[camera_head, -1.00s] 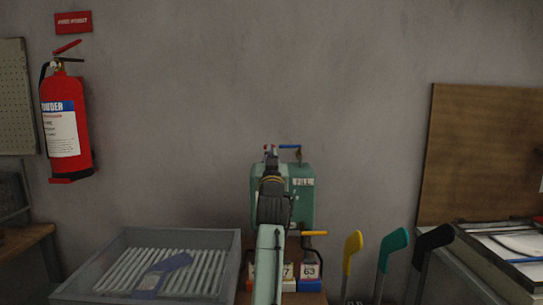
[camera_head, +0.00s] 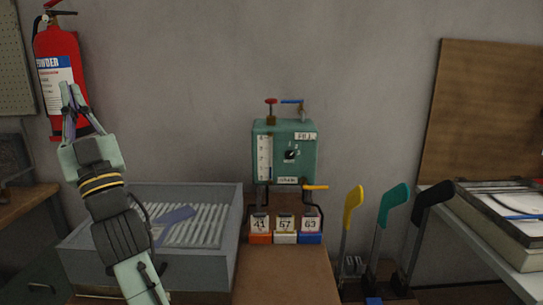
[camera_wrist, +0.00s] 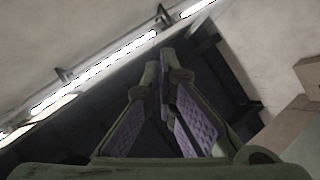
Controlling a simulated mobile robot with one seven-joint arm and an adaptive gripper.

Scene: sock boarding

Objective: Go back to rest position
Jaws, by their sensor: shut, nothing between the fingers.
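My gripper (camera_head: 70,92) is raised at the left in the head view, pointing up, in front of the fire extinguisher in the picture. Its fingers are shut with nothing between them. In the wrist view the fingers (camera_wrist: 162,75) come together at their tips, with purple pads on the inner sides. My arm runs down from the gripper past the left part of the grey tray. No held object shows in either view.
A grey ribbed tray (camera_head: 222,262) holds a blue-grey sock (camera_head: 176,215). A green box (camera_head: 290,150) with a dial stands at the centre, above several numbered blocks (camera_head: 285,225). Yellow, teal and black foot-shaped forms (camera_head: 394,203) stand right. A red fire extinguisher (camera_head: 57,50) hangs left.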

